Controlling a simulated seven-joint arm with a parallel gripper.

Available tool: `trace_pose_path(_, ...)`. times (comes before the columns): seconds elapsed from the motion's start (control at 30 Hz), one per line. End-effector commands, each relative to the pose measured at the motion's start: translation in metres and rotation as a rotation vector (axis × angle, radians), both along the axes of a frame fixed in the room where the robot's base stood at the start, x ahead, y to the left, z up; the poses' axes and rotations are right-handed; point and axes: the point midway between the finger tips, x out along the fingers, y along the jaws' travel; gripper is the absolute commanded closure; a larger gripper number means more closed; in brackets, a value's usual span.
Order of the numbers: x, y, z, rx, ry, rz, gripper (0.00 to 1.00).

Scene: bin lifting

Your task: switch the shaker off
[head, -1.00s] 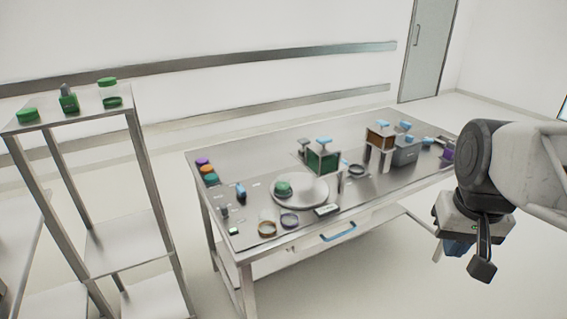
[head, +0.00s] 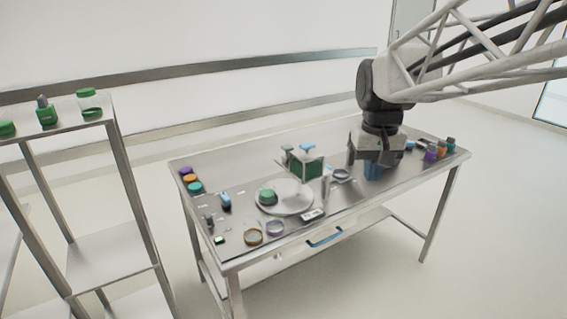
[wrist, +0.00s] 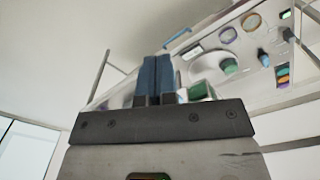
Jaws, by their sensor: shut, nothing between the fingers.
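I cannot tell for sure which thing is the shaker. A round pale plate (head: 296,205) with a green-topped piece (head: 268,197) on it stands in the middle of the metal table; the green piece also shows in the wrist view (wrist: 230,66). A small block with a lit green face (head: 220,240) sits at the table's front left corner, and it also shows in the wrist view (wrist: 286,14). My gripper (head: 374,172) is over the right half of the table, well right of the plate. Its blue fingers (wrist: 156,62) are together and hold nothing.
A green block on a stand (head: 308,168) rises behind the plate. Two rings (head: 275,228) and a white device (head: 313,214) lie in front of it. Coloured jars (head: 441,148) stand at the table's right end. A metal shelf (head: 100,240) stands at the left.

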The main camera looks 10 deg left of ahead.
Motion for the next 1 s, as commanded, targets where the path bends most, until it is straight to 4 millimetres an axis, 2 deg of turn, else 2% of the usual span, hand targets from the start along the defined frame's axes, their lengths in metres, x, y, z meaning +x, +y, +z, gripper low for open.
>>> trace_pose_path(0.4, 0.059, 0.064, -0.002, -0.017, 0.056, 0.078, 1.00)
trace_pose_path(1.0, 0.129, 0.168, -0.020, -0.048, 0.134, 0.188, 1.00)
